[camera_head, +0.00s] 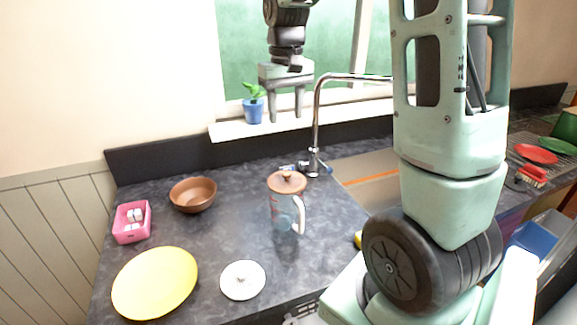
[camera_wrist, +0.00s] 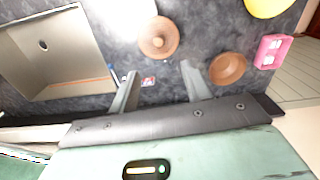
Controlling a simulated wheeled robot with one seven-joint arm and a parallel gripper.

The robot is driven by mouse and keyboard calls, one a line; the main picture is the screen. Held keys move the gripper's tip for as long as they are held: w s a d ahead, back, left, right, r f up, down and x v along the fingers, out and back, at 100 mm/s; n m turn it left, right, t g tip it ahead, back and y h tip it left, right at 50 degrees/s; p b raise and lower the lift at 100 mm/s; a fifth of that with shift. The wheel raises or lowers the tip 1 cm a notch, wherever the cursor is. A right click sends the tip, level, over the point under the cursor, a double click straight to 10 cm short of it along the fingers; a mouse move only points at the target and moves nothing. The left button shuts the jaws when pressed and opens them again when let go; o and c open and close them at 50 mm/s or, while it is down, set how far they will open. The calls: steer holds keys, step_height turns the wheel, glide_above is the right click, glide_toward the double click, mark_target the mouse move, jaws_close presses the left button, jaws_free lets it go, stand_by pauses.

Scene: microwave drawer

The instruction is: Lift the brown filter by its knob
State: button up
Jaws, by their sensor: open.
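The brown filter (camera_head: 286,184) with a small knob on top sits on the mouth of a clear glass jug (camera_head: 283,215) with a white handle on the dark counter. In the wrist view the filter (camera_wrist: 158,38) shows from above as a round brown disc with the knob near its middle. My gripper (camera_head: 287,119) is open and empty, high above the counter, with its fingers pointing down. In the wrist view the gripper (camera_wrist: 160,68) has its two fingers spread apart, and the filter lies beyond the fingertips. Nothing touches the filter's knob.
A brown bowl (camera_head: 193,194), a pink box (camera_head: 132,221), a yellow plate (camera_head: 155,283) and a white lid (camera_head: 243,279) lie around the jug. The tap (camera_head: 316,130) rises behind it, beside the sink (camera_head: 365,172). A blue plant pot (camera_head: 253,110) stands on the windowsill.

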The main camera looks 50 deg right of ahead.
steer(key=p, duration=0.3)
glide_above(287, 172)
steer(key=f, duration=1.1)
steer(key=shift+a+f, duration=0.2)
steer(key=shift+d+f+p, duration=0.1)
steer(key=shift+f+p, duration=1.5)
steer(key=shift+f, duration=1.15)
jaws_close()
